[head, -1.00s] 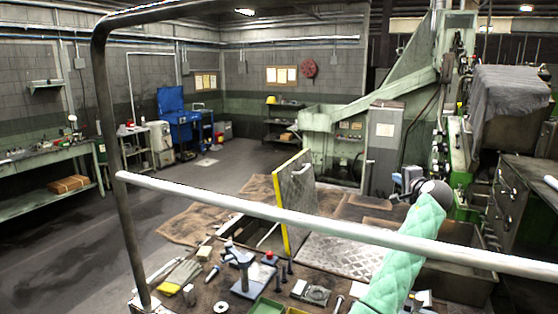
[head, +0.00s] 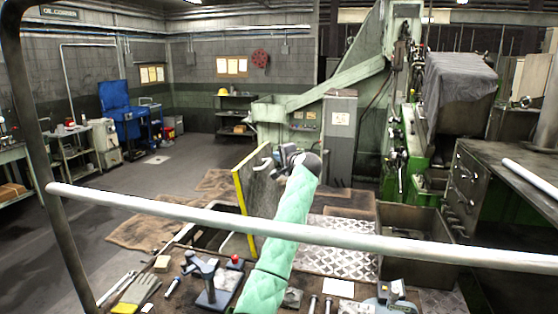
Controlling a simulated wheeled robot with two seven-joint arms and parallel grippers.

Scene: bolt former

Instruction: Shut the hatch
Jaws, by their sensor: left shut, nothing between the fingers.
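The hatch (head: 258,205) is a grey metal plate with a yellow edge. It stands upright, open, beside a dark opening (head: 211,240) in the floor plates. My left arm, in a green quilted sleeve, reaches up from the bottom middle. My left gripper (head: 268,160) is shut and empty at the hatch's upper right side, overlapping it in the picture. I cannot tell whether it touches the plate. The arm hides part of the hatch's right face. My right gripper is not in view.
A pale horizontal rail (head: 150,205) crosses in front of the hatch and behind my arm sits treadplate (head: 340,250). A bench with a blue-grey vise (head: 208,280), gloves (head: 138,292) and bolts lies in front. A metal bin (head: 415,255) stands at the right.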

